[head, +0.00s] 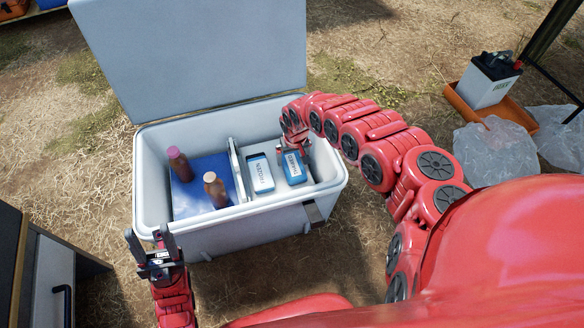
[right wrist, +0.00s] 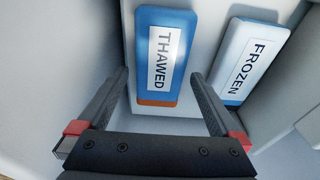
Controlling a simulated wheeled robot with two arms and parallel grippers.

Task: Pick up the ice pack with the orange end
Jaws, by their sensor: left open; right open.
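The ice pack with the orange end (right wrist: 157,102) is blue with a white label reading THAWED. It lies in the right compartment of the cool box, and in the head view (head: 293,168) my right arm partly covers it. My left gripper (head: 152,250) is open and empty outside the box's front left corner.
The grey cool box (head: 235,218) stands open with its lid (head: 195,55) raised behind. A divider (head: 237,170) separates the packs from two brown bottles (head: 180,165) on a blue surface. A battery (head: 488,80) in an orange tray and clear plastic bags (head: 495,150) lie at right.

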